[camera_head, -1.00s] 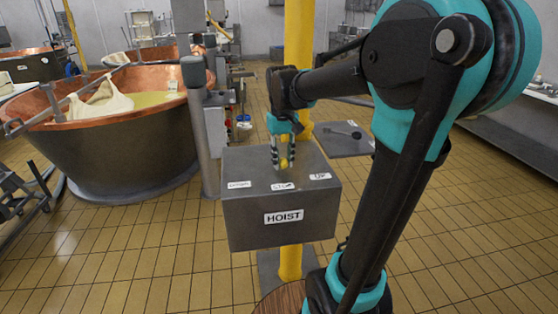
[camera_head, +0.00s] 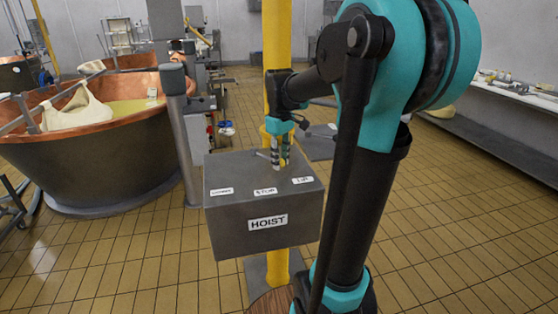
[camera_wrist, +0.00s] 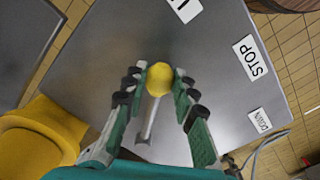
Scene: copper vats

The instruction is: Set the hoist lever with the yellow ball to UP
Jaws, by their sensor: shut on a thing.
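The grey hoist box (camera_head: 232,235) carries the labels DOWN (camera_head: 222,191), STOP (camera_head: 265,191) and UP (camera_head: 302,181), from left to right. My gripper (camera_head: 281,162) is over its top, behind the labels and between STOP and UP. In the wrist view my gripper (camera_wrist: 160,86) is shut on the yellow ball (camera_wrist: 160,77), with a finger on each side. The thin grey lever rod (camera_wrist: 149,125) runs from the ball towards the palm. In the head view the rod (camera_head: 264,155) shows left of the fingers, tilted; the ball is mostly hidden there.
A yellow post (camera_head: 278,70) stands behind the box. A copper vat (camera_head: 100,150) is at the left, with a grey upright (camera_head: 185,130) between it and the box. A long bench (camera_head: 510,105) lines the right wall. The tiled floor in front is clear.

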